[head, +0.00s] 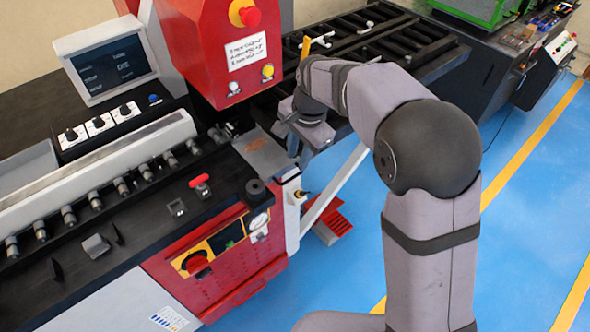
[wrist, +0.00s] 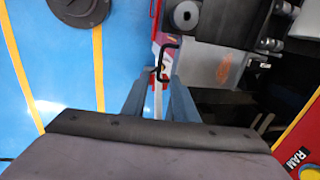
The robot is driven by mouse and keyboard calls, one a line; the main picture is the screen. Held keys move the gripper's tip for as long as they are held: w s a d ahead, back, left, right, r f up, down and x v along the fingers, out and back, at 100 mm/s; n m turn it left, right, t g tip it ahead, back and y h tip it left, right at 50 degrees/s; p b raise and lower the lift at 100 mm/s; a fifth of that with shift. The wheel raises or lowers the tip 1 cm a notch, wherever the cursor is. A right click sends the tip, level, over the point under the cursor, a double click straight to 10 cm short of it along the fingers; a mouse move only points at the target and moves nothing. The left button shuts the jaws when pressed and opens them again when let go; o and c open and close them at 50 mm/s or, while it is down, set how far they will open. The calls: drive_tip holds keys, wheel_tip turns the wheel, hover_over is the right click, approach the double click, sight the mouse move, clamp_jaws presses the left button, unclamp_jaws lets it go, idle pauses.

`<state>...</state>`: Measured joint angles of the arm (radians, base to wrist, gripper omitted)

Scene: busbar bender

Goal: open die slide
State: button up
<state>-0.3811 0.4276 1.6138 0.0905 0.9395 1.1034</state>
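The die slide cannot be told for certain. A grey metal plate (head: 262,153) with a brownish patch lies on the machine bed below the red press head; it also shows in the wrist view (wrist: 213,68). A thin black bent handle (wrist: 166,58) sticks out beside the bed's end. My gripper (wrist: 158,90) has its two blue-grey fingers apart, and the handle shows between and just beyond their tips. Whether the fingers touch it cannot be told. In the head view my gripper (head: 304,142) is at the bed's right end, its fingers partly hidden by my arm.
The red press head (head: 225,45) with an emergency stop overhangs the plate. A black roller table (head: 385,45) stands behind my arm. A red control panel (head: 222,245) fronts the bed. A red foot pedal (head: 336,222) lies on the blue floor (head: 335,275), which is otherwise open.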

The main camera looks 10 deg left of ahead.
sight(294, 176)
drive_tip(key=shift+f, duration=0.1)
drive_tip(key=shift+w+a+f+p, duration=0.15)
drive_tip(key=shift+f+p, duration=0.3)
drive_tip(key=shift+f, duration=0.75)
drive_tip(key=shift+w+a+f+p, duration=0.15)
drive_tip(key=shift+f+p, duration=0.25)
drive_tip(key=shift+f, duration=0.75)
drive_tip(key=shift+w+a+f+p, duration=0.15)
drive_tip(key=shift+f+p, duration=0.3)
drive_tip(key=shift+f, duration=0.75)
clamp_jaws()
